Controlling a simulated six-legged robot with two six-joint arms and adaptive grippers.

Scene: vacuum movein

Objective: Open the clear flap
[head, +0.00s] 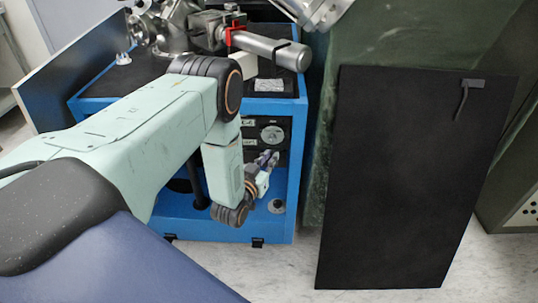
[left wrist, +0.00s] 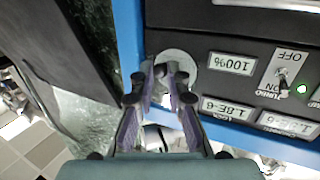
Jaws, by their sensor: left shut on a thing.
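A round, pale grey piece (head: 272,134), which looks like the clear flap, is on the black front panel inside the blue cabinet. It also shows in the left wrist view (left wrist: 183,60), partly hidden by the fingertips. My left gripper (head: 268,160) reaches in at the cabinet front, just below this piece. In the left wrist view its purple fingers (left wrist: 160,78) close together at the piece's edge. The thin part between the tips is too small to make out. My right gripper is not in view.
The blue cabinet (head: 302,175) has a TURBO switch (left wrist: 282,77) and white labels near the piece. Metal vacuum parts (head: 265,48) stand on its top. A black panel (head: 410,180) leans upright to its right. The pale floor in front is clear.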

